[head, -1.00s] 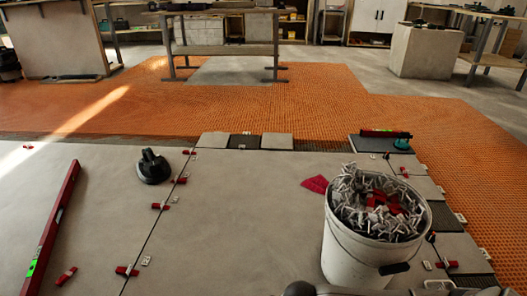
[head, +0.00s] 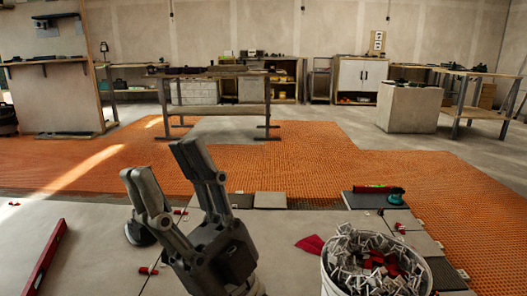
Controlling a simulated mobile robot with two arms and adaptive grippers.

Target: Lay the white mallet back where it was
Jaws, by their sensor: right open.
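No white mallet shows in the head view. My right gripper (head: 158,166) is raised in the lower left-centre of the picture, its two fingers spread and pointing up. Nothing is between the fingers. It hides part of the grey tiles (head: 100,235) and of the black suction cup (head: 138,233) behind it. My left gripper is not in view.
A red spirit level (head: 45,258) lies at the left. Orange matting (head: 320,165) stretches behind the tiles, and a trestle table (head: 215,100) stands beyond.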

